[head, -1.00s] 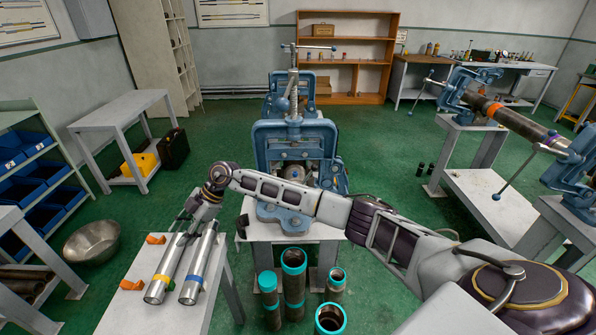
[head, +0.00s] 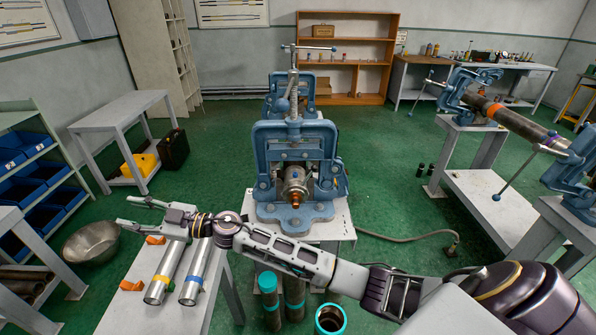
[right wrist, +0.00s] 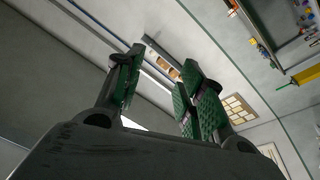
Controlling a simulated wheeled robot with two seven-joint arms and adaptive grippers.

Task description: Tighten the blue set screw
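I cannot make out a part that is clearly the blue set screw. The blue pipe vise (head: 270,150) stands upright in the middle on a pale stand, with a T-handle screw (head: 292,85) on top. A metal cylindrical part with an orange tip (head: 294,188) sits in its opening. My right gripper (head: 128,211) is at the left in the head view, above the far end of the white table and pointing left. Its fingers are apart with nothing between them, as the right wrist view (right wrist: 155,90) also shows. My left gripper is out of view.
Two silver pipes, one yellow-banded (head: 162,279) and one blue-banded (head: 193,279), lie on the white table (head: 118,318) with orange pieces (head: 131,285). Teal-ended pipes (head: 331,319) stand in front of the vise. Another vise setup (head: 480,95) holds a long pipe at right.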

